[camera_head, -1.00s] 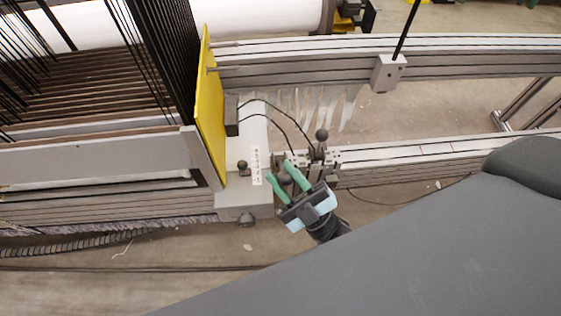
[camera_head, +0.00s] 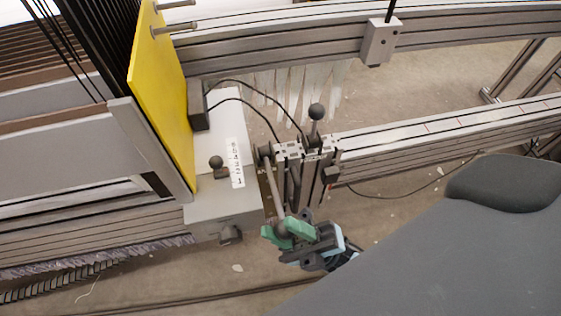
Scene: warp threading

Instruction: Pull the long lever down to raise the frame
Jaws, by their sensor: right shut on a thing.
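The long lever (camera_head: 272,186) is a grey metal rod on the mechanism at the end of the rail. It points down toward the front of the picture, and its lower end is hidden at my fingers. My right gripper (camera_head: 288,231), with green fingers, is shut on this lower end. The frame (camera_head: 65,150) stands at the left behind a yellow end plate (camera_head: 165,100). My left gripper is not in view.
A short lever with a black ball knob (camera_head: 316,110) stands upright just behind the long lever. A grey box (camera_head: 222,205) with a scale strip and another knob (camera_head: 216,162) lies to the left. Two metal rails run to the right.

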